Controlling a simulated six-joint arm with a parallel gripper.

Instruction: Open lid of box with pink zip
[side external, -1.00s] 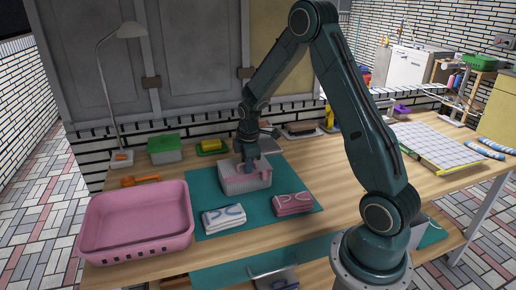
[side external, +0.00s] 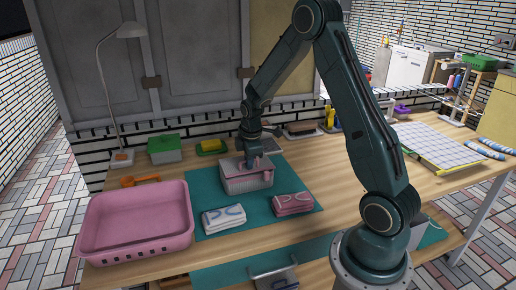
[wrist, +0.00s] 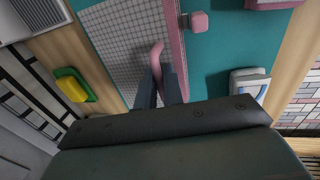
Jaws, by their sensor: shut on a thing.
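The light grey gridded box (side external: 246,183) with pink trim stands on the teal mat (side external: 283,170). In the wrist view its gridded lid (wrist: 124,45) lies below me, with the pink zip (wrist: 175,45) along the lid's right edge. A pink pull tab (wrist: 198,22) sticks out to the right of it. My gripper (side external: 251,163) points down at the box top. In the wrist view my gripper (wrist: 160,75) is shut on a curved pink handle (wrist: 157,52) by the lid. The fingers hide part of the handle, and I cannot tell whether the lid is lifted.
A folded white-blue cloth (side external: 223,218) and a pink cloth (side external: 293,203) lie in front of the box. A pink basket (side external: 137,225) stands at left. A green box (side external: 164,149) and a yellow sponge on a green tray (side external: 212,146) stand behind.

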